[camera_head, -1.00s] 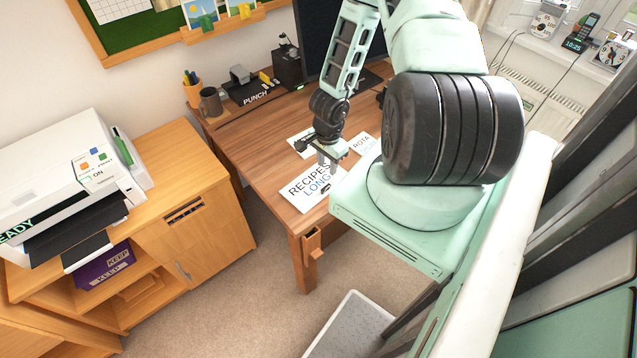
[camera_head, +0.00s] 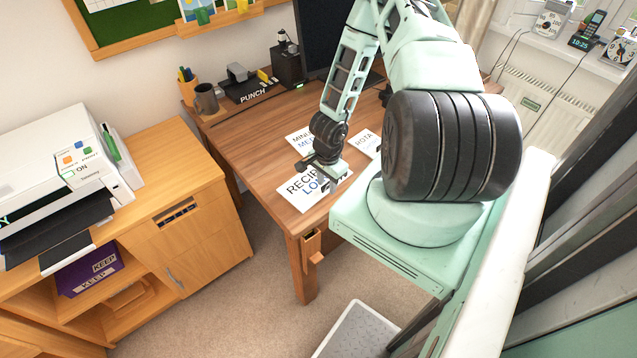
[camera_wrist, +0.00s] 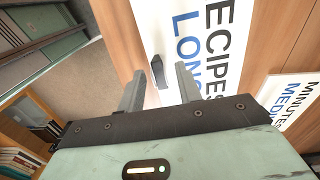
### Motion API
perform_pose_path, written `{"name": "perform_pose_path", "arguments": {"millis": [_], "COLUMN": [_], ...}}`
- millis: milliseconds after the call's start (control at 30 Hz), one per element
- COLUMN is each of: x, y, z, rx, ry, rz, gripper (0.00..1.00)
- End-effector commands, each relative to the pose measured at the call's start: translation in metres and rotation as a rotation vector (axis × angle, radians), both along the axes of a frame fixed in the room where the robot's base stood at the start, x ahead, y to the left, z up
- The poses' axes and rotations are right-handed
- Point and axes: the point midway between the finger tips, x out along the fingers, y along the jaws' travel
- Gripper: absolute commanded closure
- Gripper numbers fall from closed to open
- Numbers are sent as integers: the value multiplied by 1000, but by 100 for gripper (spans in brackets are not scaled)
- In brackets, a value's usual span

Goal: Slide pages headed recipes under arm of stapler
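The white pages headed RECIPES (camera_head: 302,199) lie flat near the front corner of the wooden desk. They also show in the wrist view (camera_wrist: 148,22), with LONG in blue below the heading. My gripper (camera_head: 327,186) is low over these pages and covers part of the heading. In the wrist view my gripper (camera_wrist: 160,70) has its two fingers apart, with a small dark piece (camera_wrist: 158,72) between them at the pages' edge. I cannot tell what that piece is, or whether the fingers touch it. I cannot make out a stapler; my arm hides part of the desk.
Pages headed MINUTES (camera_head: 298,138) and ROTA (camera_head: 366,144) lie farther back on the desk (camera_head: 245,150). A tray marked PUNCH (camera_head: 250,92), a mug (camera_head: 206,99) and a monitor (camera_head: 325,40) stand at the back. A printer (camera_head: 60,165) sits on the left cabinet.

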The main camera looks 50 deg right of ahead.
Motion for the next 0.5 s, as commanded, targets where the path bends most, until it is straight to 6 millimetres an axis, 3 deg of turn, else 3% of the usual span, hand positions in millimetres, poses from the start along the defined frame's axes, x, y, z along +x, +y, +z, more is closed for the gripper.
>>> {"name": "perform_pose_path", "arguments": {"millis": [133, 233, 267, 500], "x": [0, 0, 0, 0], "y": [0, 0, 0, 0], "z": [1, 1, 1, 2], "rx": [0, 0, 0, 0], "ry": [0, 0, 0, -1], "rz": [0, 1, 1, 1], "gripper": [68, 96, 100, 100]}}
